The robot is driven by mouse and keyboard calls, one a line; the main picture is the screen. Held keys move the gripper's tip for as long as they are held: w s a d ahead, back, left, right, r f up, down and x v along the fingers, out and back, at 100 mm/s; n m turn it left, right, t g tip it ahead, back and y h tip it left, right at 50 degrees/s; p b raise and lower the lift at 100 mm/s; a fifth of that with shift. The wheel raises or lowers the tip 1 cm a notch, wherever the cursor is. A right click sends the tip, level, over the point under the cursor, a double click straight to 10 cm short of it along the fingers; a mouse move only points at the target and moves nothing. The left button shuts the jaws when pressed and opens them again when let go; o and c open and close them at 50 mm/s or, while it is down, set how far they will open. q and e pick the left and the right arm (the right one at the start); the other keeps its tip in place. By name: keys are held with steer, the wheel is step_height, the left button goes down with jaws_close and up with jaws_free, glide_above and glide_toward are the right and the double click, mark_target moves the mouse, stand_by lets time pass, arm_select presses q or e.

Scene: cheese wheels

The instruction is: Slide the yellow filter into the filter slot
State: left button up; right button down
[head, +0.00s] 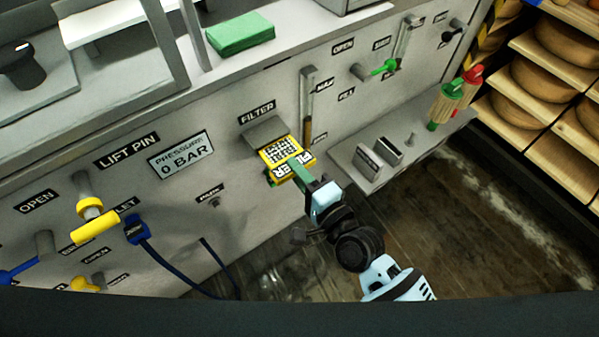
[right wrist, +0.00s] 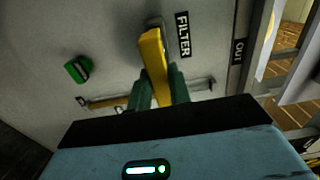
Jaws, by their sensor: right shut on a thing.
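The yellow filter (head: 280,149), a flat block with a black-and-white printed face, is held in front of the panel, just below the FILTER label. My right gripper (head: 301,170) is shut on its near end with green fingers. The filter's far edge meets the grey slot hood (head: 267,130); I cannot tell whether it is inside the opening. In the right wrist view the filter (right wrist: 153,58) shows nearly edge-on between the fingers (right wrist: 160,88), its far end close to the grey slot piece (right wrist: 153,23). My left gripper is not in view.
A vertical slotted lever track (head: 308,105) stands right of the slot. A grey shelf (head: 345,170) juts out to the right, with a red-and-green handled item (head: 446,103). A yellow lever (head: 94,228) and a blue plug with its cable (head: 137,230) are at left.

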mark_target(282, 153)
steer(key=shift+b+x, duration=0.45)
steer(key=shift+x, duration=2.3)
steer(key=c, duration=1.2)
jaws_free()
steer(key=v, duration=0.8)
